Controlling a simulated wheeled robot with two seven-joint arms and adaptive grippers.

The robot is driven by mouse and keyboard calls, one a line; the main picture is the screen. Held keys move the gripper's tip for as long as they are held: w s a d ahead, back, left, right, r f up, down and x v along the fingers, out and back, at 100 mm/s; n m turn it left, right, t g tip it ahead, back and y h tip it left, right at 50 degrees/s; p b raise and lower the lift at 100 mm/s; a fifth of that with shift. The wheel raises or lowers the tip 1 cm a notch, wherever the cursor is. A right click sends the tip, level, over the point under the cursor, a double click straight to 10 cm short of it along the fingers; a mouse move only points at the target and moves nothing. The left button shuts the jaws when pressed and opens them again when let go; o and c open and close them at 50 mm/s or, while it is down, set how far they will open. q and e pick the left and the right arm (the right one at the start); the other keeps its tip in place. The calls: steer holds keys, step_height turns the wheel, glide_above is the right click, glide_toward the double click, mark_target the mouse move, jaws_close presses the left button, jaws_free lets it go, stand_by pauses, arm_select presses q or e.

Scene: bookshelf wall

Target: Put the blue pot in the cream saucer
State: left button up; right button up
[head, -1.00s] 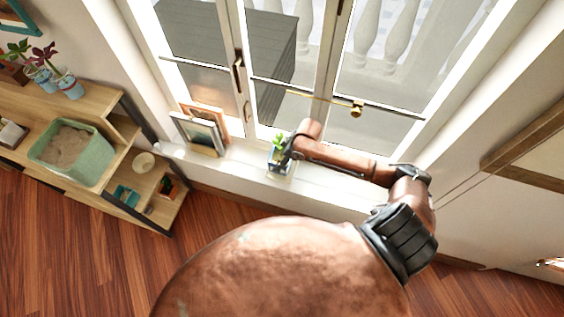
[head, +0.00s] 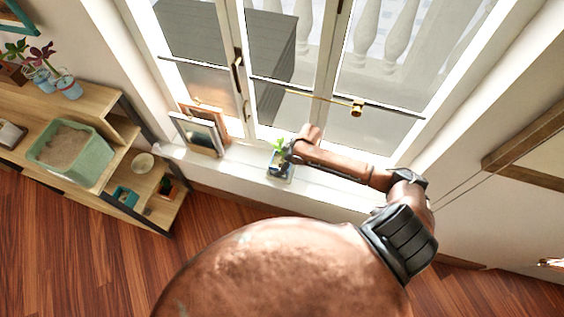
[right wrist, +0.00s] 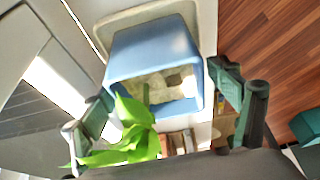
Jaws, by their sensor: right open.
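The blue pot (right wrist: 152,58), with a green leafy plant (right wrist: 135,130) and pale soil, shows large in the right wrist view. In the head view the blue pot (head: 279,170) is on the white window sill, partly hidden by my right gripper (head: 289,152). In the right wrist view my right gripper (right wrist: 163,100) is open, one finger on each side of the pot, with a visible gap at the right. The cream saucer (right wrist: 108,32) shows as a rim behind the pot's base; the pot appears to stand in it, though contact is hidden. My left gripper is out of view.
Framed pictures (head: 197,134) stand on the sill (head: 235,166) left of the pot. Window panes and a brass handle (head: 356,108) are close behind. A wooden shelf (head: 105,98) with a green bin (head: 98,160) stands at left. Bare sill lies right of the pot.

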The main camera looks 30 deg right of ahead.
steer(key=p+v, duration=0.2)
steer(key=v, duration=1)
steer(key=shift+r, duration=0.1)
